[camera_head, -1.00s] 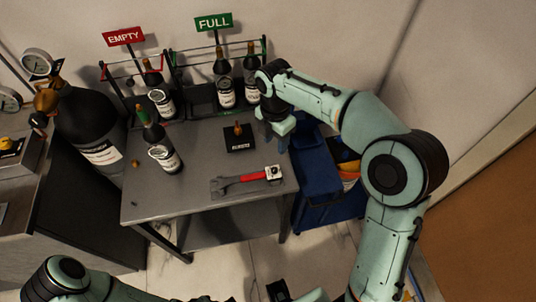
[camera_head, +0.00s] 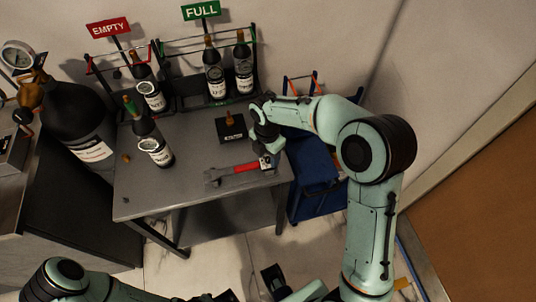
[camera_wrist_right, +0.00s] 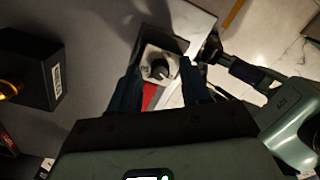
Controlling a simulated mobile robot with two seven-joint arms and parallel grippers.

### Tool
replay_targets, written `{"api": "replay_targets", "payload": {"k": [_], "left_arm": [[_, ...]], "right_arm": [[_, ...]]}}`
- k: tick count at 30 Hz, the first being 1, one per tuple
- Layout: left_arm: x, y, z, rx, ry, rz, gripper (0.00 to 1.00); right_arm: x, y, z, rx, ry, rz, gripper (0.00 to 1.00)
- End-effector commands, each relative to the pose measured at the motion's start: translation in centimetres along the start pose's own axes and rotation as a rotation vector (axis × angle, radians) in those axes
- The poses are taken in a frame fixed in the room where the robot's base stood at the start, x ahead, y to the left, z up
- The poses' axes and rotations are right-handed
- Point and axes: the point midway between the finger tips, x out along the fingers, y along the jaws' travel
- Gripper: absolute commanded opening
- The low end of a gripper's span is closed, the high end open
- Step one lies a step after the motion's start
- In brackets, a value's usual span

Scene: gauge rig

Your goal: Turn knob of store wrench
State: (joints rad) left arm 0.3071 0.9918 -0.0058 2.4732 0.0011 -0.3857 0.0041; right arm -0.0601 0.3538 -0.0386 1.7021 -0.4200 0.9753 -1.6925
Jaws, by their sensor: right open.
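The wrench (camera_head: 238,171) has a red handle and a grey head and lies flat near the front of the grey table. A dark round knob sits on a pale square plate at its right end (camera_head: 266,163); the knob (camera_wrist_right: 159,68) shows clearly in the right wrist view. My right gripper (camera_head: 268,145) is over that end, pointing down. In the right wrist view its dark fingers (camera_wrist_right: 160,82) are apart on either side of the knob, with nothing visibly gripped. My left arm shows at the bottom left; the state of its gripper is unclear.
A black box (camera_head: 231,127) with an orange-brown peg stands behind the wrench. A loose bottle (camera_head: 152,143) stands left. Racks with bottles, signed EMPTY (camera_head: 108,28) and FULL (camera_head: 201,10), line the back. A blue bin (camera_head: 312,172) is right of the table.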

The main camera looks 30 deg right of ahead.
Motion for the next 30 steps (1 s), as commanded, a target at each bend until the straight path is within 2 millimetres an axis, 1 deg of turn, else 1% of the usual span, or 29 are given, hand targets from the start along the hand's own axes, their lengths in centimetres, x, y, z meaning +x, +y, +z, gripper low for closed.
{"api": "replay_targets", "payload": {"k": [5,6,8,9,10,11,17,22,26,30], "left_arm": [[-0.01,0.0,-0.01,0.0,0.0,0.0,0.43],[-0.01,0.0,-0.01,0.0,0.0,0.0,0.43],[-0.01,0.0,-0.01,0.0,0.0,0.0,0.43],[-0.01,0.0,-0.01,0.0,0.0,0.0,0.43],[-0.01,0.0,-0.01,0.0,0.0,0.0,0.43],[-0.01,0.0,-0.01,0.0,0.0,0.0,0.43],[-0.03,0.0,-0.01,0.0,0.0,0.0,0.43],[-0.13,0.05,-0.02,0.0,0.001,0.0,0.43],[-0.29,0.1,-0.02,0.0,0.001,0.0,0.43],[-0.52,0.19,-0.04,0.0,0.002,0.0,0.43]], "right_arm": [[0.02,-0.01,0.01,0.0,0.0,0.0,0.47],[0.02,-0.01,0.01,0.0,0.0,-0.001,0.44],[0.01,-0.02,0.01,0.0,0.0,-0.001,0.25],[0.01,-0.01,0.01,0.0,0.0,-0.001,0.12],[0.01,-0.01,0.01,0.0,0.0,-0.001,0.02],[0.01,-0.02,0.01,0.0,0.0,-0.001,0.0],[-0.01,-0.01,0.0,0.005,0.0,-0.001,0.0],[-0.04,-0.01,0.01,0.042,0.001,-0.001,0.0],[-0.05,0.0,0.02,0.106,0.002,0.0,0.0],[-0.07,-0.02,0.04,0.209,0.005,-0.001,0.0]]}}
